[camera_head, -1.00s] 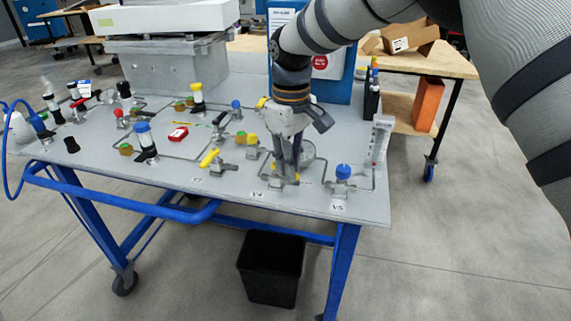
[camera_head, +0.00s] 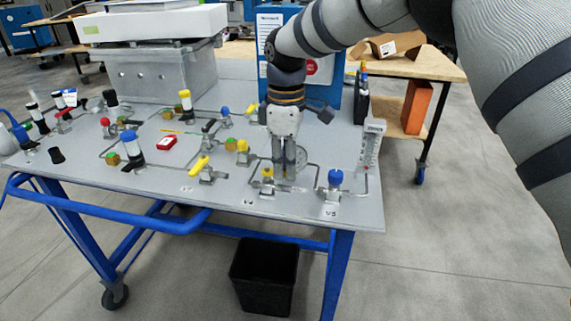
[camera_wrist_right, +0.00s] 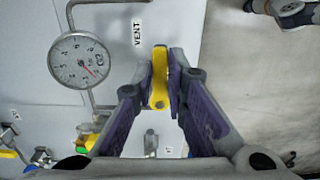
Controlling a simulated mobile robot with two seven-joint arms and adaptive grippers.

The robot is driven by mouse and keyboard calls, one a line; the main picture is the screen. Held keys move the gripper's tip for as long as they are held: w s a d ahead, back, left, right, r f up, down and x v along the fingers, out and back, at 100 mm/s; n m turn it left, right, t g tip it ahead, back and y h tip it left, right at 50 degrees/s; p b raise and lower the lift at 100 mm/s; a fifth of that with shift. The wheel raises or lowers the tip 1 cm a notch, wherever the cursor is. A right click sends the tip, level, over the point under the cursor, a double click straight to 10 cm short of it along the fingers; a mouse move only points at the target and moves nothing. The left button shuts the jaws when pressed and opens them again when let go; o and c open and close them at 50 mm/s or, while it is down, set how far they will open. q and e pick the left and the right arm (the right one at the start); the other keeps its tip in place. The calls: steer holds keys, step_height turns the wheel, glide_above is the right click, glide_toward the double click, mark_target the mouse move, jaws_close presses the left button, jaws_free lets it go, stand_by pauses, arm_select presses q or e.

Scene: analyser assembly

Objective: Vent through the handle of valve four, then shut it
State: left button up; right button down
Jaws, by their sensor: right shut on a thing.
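Valve four (camera_head: 267,186), with its yellow parts and the V4 label in front of it, stands near the front edge of the bench. My right gripper (camera_head: 284,176) points down at it. In the right wrist view, my right gripper (camera_wrist_right: 161,72) is shut with its purple pads on either side of a yellow lever handle (camera_wrist_right: 159,93). The handle lies along the fingers, close to a VENT label. The valve body under the handle is largely hidden. My left gripper is in neither view.
A round gauge (camera_wrist_right: 80,60) sits beside the handle. The blue-knobbed valve V5 (camera_head: 335,180) and a flow meter (camera_head: 371,145) stand to the right. Another yellow-handled valve (camera_head: 201,168) stands to the left. Thin pipes run between fittings. The bench's front edge is close.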

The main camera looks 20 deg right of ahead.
stand_by(0.3)
steer(key=c, duration=1.6)
jaws_free()
step_height(320, 180, up, 12)
